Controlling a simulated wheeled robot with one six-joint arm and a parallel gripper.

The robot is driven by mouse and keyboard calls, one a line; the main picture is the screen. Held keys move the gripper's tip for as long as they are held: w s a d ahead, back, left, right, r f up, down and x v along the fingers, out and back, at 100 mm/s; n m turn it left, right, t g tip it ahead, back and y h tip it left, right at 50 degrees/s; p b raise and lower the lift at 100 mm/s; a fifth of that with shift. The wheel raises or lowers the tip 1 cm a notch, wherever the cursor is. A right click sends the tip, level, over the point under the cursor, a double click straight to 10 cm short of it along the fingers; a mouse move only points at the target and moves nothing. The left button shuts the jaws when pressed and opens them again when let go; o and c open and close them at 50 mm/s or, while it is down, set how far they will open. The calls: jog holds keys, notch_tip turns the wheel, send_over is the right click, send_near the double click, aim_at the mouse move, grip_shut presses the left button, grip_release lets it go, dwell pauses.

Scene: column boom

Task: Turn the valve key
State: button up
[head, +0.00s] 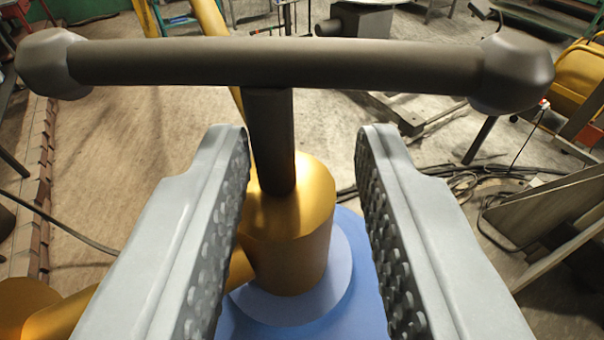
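The valve key is a dark T-shaped bar (275,64) with a rounded knob at each end. It runs almost level across the top of the head view. Its dark stem (270,140) goes down into a yellow cylindrical valve body (290,235). My gripper (308,135) is open, with one textured finger on each side of the stem in the picture. The fingertips appear below the crossbar, and a gap shows between the stem and the right finger. The left fingertip appears close to the stem; I cannot tell how far apart they are in depth. Nothing is held.
The valve body stands on a round blue base (345,265). A yellow pipe (75,315) runs off at lower left. Dark cables (480,180) and a wooden frame (560,210) lie at right. Open floor (130,150) shows at left.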

jog(key=s+d, duration=0.2)
jog(key=s, duration=1.2)
jog(key=shift+d, duration=0.4)
dwell(0.9)
